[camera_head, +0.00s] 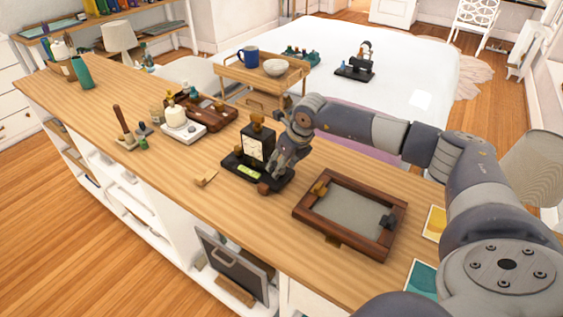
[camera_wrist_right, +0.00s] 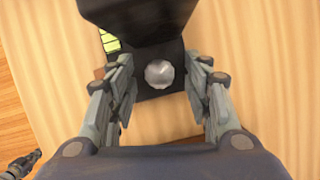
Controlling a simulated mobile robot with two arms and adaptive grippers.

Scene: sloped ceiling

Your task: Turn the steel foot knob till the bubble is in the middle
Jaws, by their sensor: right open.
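A black instrument (camera_head: 257,145) with a square pale face and a brass-coloured top stands on the wooden counter. A yellow-green vial (camera_head: 248,171) is set in its black base; it also shows in the wrist view (camera_wrist_right: 110,41), partly hidden, and I cannot make out where its bubble sits. The round steel foot knob (camera_wrist_right: 160,73) lies at the base's edge in the wrist view. My right gripper (camera_head: 280,165) is beside the instrument. In the wrist view its open fingers (camera_wrist_right: 160,80) are on either side of the knob, with gaps showing. My left gripper is not in view.
A wooden-framed tray (camera_head: 301,212) lies to the right on the counter (camera_head: 165,185). A white block with a round knob (camera_head: 180,129) and a dark wooden box stand behind left. A small brass-coloured piece (camera_head: 206,180) lies left of the base. A bed is beyond.

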